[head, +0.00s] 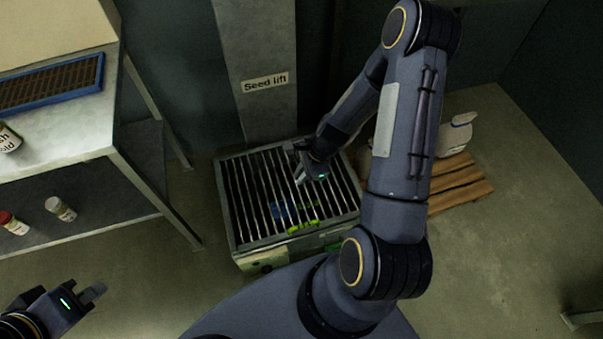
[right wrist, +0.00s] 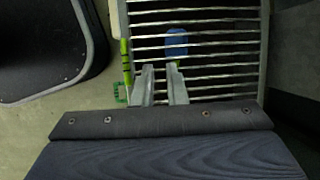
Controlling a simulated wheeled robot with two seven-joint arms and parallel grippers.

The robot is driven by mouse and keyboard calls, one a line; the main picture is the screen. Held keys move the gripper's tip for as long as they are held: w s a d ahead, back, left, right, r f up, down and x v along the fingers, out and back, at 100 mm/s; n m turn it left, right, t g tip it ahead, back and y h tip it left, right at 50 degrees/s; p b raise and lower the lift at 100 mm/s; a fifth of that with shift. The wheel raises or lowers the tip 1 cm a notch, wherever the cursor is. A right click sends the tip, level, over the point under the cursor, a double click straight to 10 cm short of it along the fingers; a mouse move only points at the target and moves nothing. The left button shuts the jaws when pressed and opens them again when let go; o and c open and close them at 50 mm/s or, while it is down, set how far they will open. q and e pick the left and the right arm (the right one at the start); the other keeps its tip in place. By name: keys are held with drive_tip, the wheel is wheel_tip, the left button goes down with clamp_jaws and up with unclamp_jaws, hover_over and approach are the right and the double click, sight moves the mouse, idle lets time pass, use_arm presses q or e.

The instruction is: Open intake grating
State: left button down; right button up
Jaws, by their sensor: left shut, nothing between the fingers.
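The intake grating (head: 250,190), a metal frame with parallel bars, lies flat over a floor box below the "Seed lift" duct. It also shows in the right wrist view (right wrist: 225,42). A bright green handle (head: 303,226) is at its near edge; in the right wrist view the handle (right wrist: 126,62) is left of the fingers. My right gripper (head: 296,164) is over the bars, fingers apart with nothing seen between them, in the right wrist view too (right wrist: 162,84). I cannot tell whether it touches the bars. My left gripper (head: 94,293) is shut and empty at lower left, away from the grating.
The seed lift duct (head: 262,100) rises behind the grating. A metal shelf unit (head: 95,155) with jars and a blue-framed screen (head: 50,82) stands left. Floor between shelf and grating is clear.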

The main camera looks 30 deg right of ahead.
drive_tip(key=o, duration=0.5)
drive_tip(key=shift+p+v, duration=0.85)
drive_tip(key=shift+v, duration=3.05)
drive_tip(key=shift+c, duration=0.5)
